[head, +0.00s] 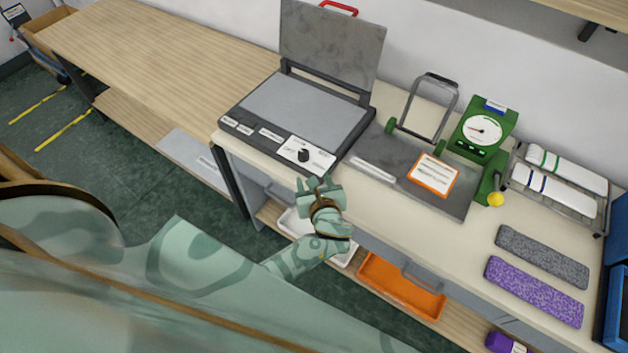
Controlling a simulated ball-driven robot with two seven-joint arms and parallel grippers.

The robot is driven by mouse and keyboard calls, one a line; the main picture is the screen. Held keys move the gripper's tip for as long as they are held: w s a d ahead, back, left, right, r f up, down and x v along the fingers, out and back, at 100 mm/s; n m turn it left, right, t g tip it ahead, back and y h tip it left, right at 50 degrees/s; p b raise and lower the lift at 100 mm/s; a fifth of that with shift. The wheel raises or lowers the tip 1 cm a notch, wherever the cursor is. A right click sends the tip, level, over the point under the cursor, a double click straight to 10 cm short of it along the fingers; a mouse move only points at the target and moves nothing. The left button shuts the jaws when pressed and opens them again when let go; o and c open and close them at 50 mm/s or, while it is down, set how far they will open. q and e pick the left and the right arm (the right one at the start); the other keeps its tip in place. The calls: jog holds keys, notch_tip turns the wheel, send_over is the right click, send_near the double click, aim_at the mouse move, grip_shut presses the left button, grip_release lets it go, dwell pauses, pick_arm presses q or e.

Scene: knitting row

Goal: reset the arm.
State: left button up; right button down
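My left gripper (314,183) is just in front of the bench's front edge, below the control panel of the grey press. Its arm comes in from the lower left. Its fingers look spread apart with nothing between them. My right gripper is not in view. The press (300,112) stands with its lid (331,45) raised. A black knob (304,155) sits on its front panel, just above the gripper in the picture.
A green dial gauge (484,130) stands on the bench right of the press. Grey (542,257) and purple (534,291) pads lie at the right. White rolls (555,190) sit in a rack. An orange tray (400,287) is below. The wooden top (160,45) at upper left is clear.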

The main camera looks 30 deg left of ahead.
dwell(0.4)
pick_arm(q)
jog(key=s+d+f+n+g+h+b, duration=0.1)
jog(key=s+d+f+n+g+h, duration=0.15)
jog(key=s+f+n, duration=0.45)
jog(key=s+d+f+n+g+h+b, duration=0.1)
jog(key=s+f+n+h+b, duration=0.15)
jog(key=f, duration=0.75)
jog(key=s+d+f+n+g+h+b, duration=0.1)
jog(key=s+d+f+n+g+h, duration=0.15)
jog(key=s+f+n, duration=0.5)
jog(key=s+a+f+n+g+b, duration=0.1)
jog(key=s+a+f+n+b, duration=0.2)
jog(key=s+f, duration=0.5)
jog(key=s+a+f+n+g+h+b, duration=0.1)
jog(key=s+a+f+n+b, duration=0.3)
jog(key=s, duration=1.2)
notch_tip(320, 180, down, 5)
jog(key=shift+s+a+r+g+b, duration=0.15)
jog(key=shift+a+g+b, duration=0.3)
jog(key=shift+g, duration=0.25)
jog(key=shift+h, duration=0.25)
